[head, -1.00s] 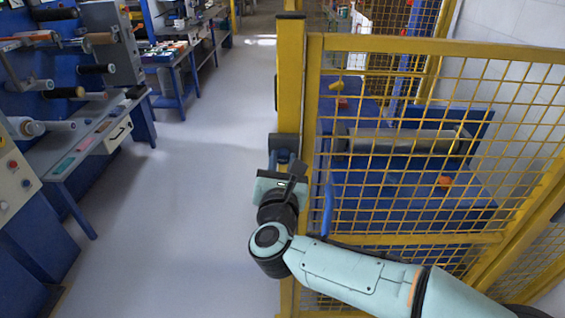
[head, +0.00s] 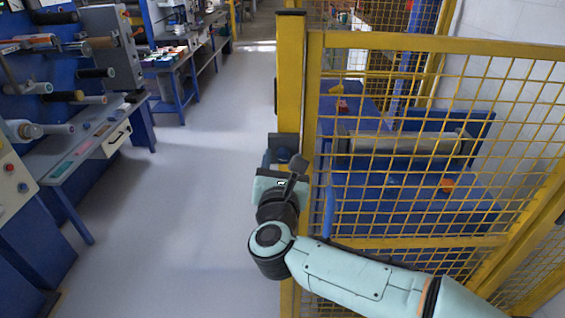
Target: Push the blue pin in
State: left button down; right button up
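The yellow mesh gate (head: 420,42) stands beside a yellow post (head: 291,75). A dark grey-blue latch block (head: 283,141) sits on the post at mid-height. A small blue part, which looks like the blue pin (head: 283,155), shows just below the block. My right gripper (head: 296,166) is at the latch, its dark finger upright just in front of and to the right of the blue part. I cannot tell whether they touch. The gripper's body hides its other finger and the gap between them. My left gripper is out of view.
A blue handle (head: 328,208) stands on the gate's left frame, close to my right wrist. Behind the mesh is a blue machine with a long roller (head: 400,142). Open grey floor (head: 185,190) lies to the left, with blue workbenches (head: 85,150) beyond.

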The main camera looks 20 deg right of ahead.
jog(key=b+v, duration=0.1)
jog(key=v, duration=1.2)
jog(key=shift+s+b, duration=0.25)
jog(key=shift+b, duration=0.05)
jog(key=shift+a, duration=0.1)
